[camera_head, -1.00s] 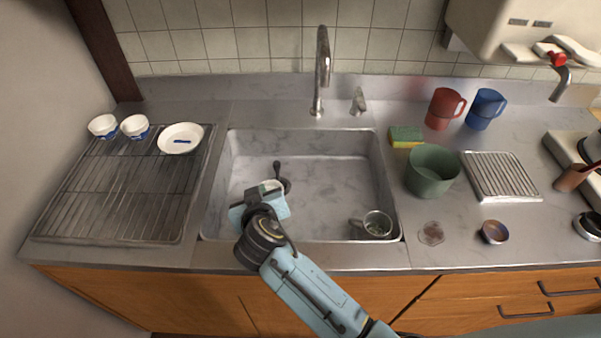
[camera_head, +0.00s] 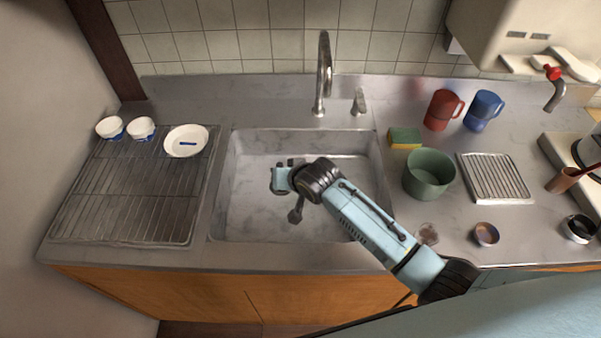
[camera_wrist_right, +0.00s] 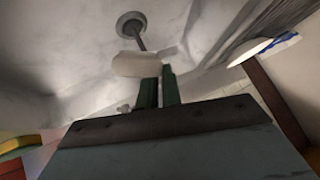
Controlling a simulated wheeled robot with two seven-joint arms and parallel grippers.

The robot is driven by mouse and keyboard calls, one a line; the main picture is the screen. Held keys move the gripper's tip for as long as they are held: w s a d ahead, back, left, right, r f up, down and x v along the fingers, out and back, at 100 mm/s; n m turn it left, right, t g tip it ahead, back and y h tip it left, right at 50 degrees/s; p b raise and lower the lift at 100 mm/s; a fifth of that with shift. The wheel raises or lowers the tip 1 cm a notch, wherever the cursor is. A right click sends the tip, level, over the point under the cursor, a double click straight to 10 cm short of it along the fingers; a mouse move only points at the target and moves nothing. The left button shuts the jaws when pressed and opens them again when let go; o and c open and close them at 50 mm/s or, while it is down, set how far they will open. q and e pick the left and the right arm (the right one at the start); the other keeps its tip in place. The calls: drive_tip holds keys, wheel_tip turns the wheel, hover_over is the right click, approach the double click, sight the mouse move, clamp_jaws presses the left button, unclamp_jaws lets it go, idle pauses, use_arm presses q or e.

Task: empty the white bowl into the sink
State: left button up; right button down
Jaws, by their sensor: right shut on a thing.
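My right gripper (camera_head: 277,178) is inside the sink (camera_head: 245,222), over its left-middle part, its arm reaching in from the lower right. In the right wrist view its two dark green fingers (camera_wrist_right: 158,88) are close together. A pale, rounded white thing, seemingly the white bowl (camera_wrist_right: 138,65), sits at their tips. Its contents and tilt cannot be made out. In the head view my wrist hides it. My left gripper is not in view.
Two small white bowls (camera_head: 110,127) (camera_head: 141,127) and a white dish (camera_head: 186,140) rest on the left drying rack (camera_head: 120,205). A faucet (camera_head: 323,75) stands behind the sink. A green pot (camera_head: 430,173) and sponge (camera_head: 405,138) stand right of it.

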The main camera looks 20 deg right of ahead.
drive_tip(key=shift+w+d+r+m+g+y+b, duration=0.2)
drive_tip(key=shift+w+d+m+g+y+b, duration=0.1)
drive_tip(key=shift+d+y+b, duration=0.15)
drive_tip(key=shift+r, duration=0.1)
